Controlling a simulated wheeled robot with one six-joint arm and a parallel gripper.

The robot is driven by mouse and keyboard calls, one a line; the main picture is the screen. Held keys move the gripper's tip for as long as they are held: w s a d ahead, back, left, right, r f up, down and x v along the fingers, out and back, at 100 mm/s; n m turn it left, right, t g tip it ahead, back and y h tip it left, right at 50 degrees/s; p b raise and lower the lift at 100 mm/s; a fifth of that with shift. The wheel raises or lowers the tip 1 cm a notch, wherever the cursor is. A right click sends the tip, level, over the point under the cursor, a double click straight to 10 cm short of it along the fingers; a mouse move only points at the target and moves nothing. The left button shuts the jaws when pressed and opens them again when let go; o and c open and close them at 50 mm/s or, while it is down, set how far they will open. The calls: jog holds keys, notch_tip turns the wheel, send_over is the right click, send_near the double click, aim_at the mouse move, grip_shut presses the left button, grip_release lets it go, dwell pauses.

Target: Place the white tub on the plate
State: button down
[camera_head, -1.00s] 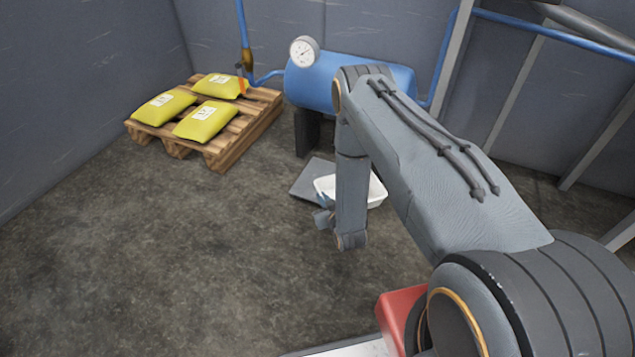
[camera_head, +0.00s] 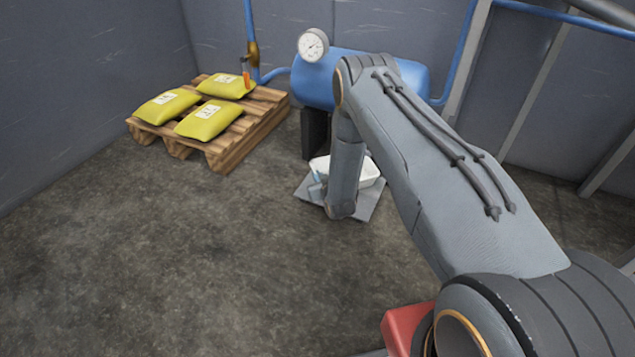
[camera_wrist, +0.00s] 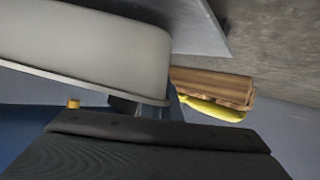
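The white tub (camera_head: 364,172) is upright over the back part of the grey plate (camera_head: 364,206) on the floor, partly hidden by my forearm. In the wrist view the tub (camera_wrist: 90,45) fills the upper left, upside down in the picture, with the plate (camera_wrist: 203,25) close by its base. I cannot tell whether the base touches the plate. My gripper (camera_wrist: 150,105) is at the tub's rim and appears shut on it. In the head view only a small bluish part of the gripper (camera_head: 316,178) shows at the tub's left side.
A blue tank (camera_head: 400,75) with a gauge stands behind the plate, its dark leg (camera_head: 314,132) close to the tub. A wooden pallet (camera_head: 235,148) with yellow sacks (camera_head: 210,121) is at the back left. The floor at left and front is clear.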

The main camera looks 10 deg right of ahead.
jog(key=shift+f, duration=0.75)
jog(key=shift+f+b, duration=0.15)
jog(key=shift+b, duration=0.15)
jog(key=c, duration=2)
grip_release()
